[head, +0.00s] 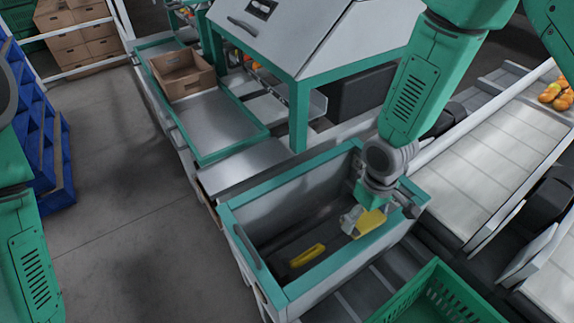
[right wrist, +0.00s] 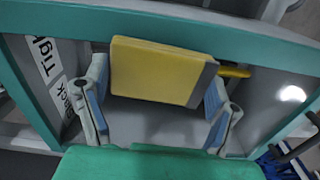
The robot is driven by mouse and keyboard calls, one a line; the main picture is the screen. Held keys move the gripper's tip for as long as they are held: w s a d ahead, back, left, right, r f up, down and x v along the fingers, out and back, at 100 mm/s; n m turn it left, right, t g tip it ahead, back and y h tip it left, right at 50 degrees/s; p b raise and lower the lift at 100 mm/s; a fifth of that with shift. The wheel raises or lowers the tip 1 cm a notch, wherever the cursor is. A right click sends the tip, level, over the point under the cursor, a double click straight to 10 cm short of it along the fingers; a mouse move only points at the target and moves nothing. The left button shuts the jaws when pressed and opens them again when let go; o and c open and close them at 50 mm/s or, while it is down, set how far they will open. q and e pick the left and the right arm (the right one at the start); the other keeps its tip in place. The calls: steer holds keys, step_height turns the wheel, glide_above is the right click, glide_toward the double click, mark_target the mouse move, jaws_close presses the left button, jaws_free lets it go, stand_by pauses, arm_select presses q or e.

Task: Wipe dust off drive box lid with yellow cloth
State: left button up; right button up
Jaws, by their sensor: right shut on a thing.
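My right gripper (head: 370,215) reaches down into an open grey box with a teal rim (head: 258,188). It is shut on a yellow block-like thing (head: 370,222), which may be the folded cloth. In the right wrist view this yellow thing (right wrist: 155,70) sits between the two fingers and has a grey edge on its right. A second yellow piece (head: 307,255), long and narrow, is low in the box, apart from the gripper. I cannot tell which surface is the drive box lid, and no dust can be made out. My left arm shows at the left edge; its gripper is out of view.
A green crate (head: 437,292) is close in front of the box. A cardboard box (head: 181,73) stands on the teal-edged table behind. A grey hooded machine (head: 300,35) rises behind the box. Conveyors (head: 490,150) run along the right.

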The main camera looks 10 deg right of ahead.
steer(key=r+p, duration=0.1)
steer(key=r, duration=0.1)
steer(key=r+p, duration=0.2)
steer(key=a+r+p, duration=0.1)
steer(key=r, duration=0.1)
steer(key=shift+w, duration=0.25)
steer(key=shift+d+r+p, duration=0.45)
steer(key=shift+r+p, duration=0.2)
steer(key=shift+p, duration=0.3)
steer(key=shift+a, duration=0.55)
